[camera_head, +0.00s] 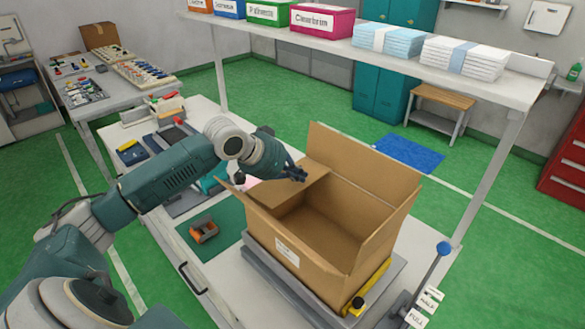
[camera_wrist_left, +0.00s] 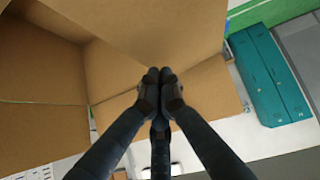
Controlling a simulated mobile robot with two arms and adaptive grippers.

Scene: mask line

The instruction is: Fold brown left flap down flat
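The brown cardboard box (camera_head: 325,262) stands open on a grey platform. Its tall back flap (camera_head: 365,168) stands up. A left flap (camera_head: 303,194) leans inward over the box opening, at a slant, not seen flat. My left gripper (camera_head: 301,174) is at the upper side of this flap, with its fingers together. In the left wrist view the closed fingertips (camera_wrist_left: 160,76) lie against or very close to brown cardboard (camera_wrist_left: 150,30); contact is not certain. Nothing is seen between the fingers. My right gripper is not in view.
A shelf with colored boxes (camera_head: 322,20) and packs of masks (camera_head: 464,57) runs above the far side of the bench. An orange tape dispenser (camera_head: 204,231) lies on a green mat left of the box. A blue-knobbed lever (camera_head: 443,249) stands at right.

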